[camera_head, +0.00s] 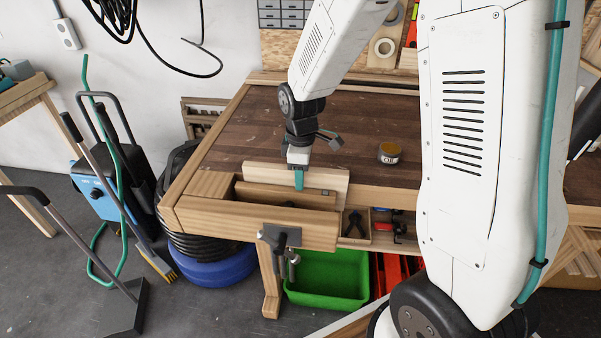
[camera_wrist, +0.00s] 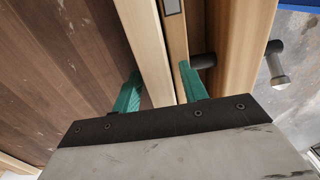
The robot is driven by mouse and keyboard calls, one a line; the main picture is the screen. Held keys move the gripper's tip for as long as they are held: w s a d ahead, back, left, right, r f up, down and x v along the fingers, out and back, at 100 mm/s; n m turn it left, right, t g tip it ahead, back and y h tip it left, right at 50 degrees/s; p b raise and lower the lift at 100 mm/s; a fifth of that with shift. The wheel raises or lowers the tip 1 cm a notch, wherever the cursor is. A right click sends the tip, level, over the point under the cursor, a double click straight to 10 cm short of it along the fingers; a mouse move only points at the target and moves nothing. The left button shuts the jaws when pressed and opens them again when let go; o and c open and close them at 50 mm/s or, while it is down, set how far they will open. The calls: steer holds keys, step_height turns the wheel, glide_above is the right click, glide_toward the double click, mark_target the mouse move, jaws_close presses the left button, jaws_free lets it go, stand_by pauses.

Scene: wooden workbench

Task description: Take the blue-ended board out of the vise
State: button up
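The wooden vise (camera_head: 255,222) is at the bench's front left corner. A pale board (camera_head: 320,182) stands on edge along the rear of its opening; it also shows in the wrist view (camera_wrist: 148,45). Beside it is a thinner wooden strip (camera_wrist: 178,42) with a grey-blue patch at its top. No clearly blue board end shows in either view. My gripper (camera_head: 299,181) is over the vise, pointing down. In the wrist view its teal fingers (camera_wrist: 160,85) are spread apart on either side of the pale board. The strip meets the right finger; contact is unclear.
The vise handle (camera_head: 281,240) hangs at the front, and the vise screw (camera_wrist: 204,61) crosses the gap. A round tin (camera_head: 389,153) stands on the dark bench top (camera_head: 350,130). A green bin (camera_head: 328,279) is below.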

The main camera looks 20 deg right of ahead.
step_height(320, 180, up, 8)
steer(key=shift+f, duration=0.1)
stand_by(0.6)
stand_by(0.4)
steer(key=shift+s+m, duration=0.3)
steer(key=shift+m, duration=0.3)
steer(key=s+r+m, duration=0.5)
steer(key=s+r, duration=0.1)
steer(key=s, duration=0.6)
steer(key=s+d+r+m+t, duration=0.1)
steer(key=s+r+m, duration=0.4)
steer(key=s, duration=0.8)
steer(key=shift+r, duration=0.8)
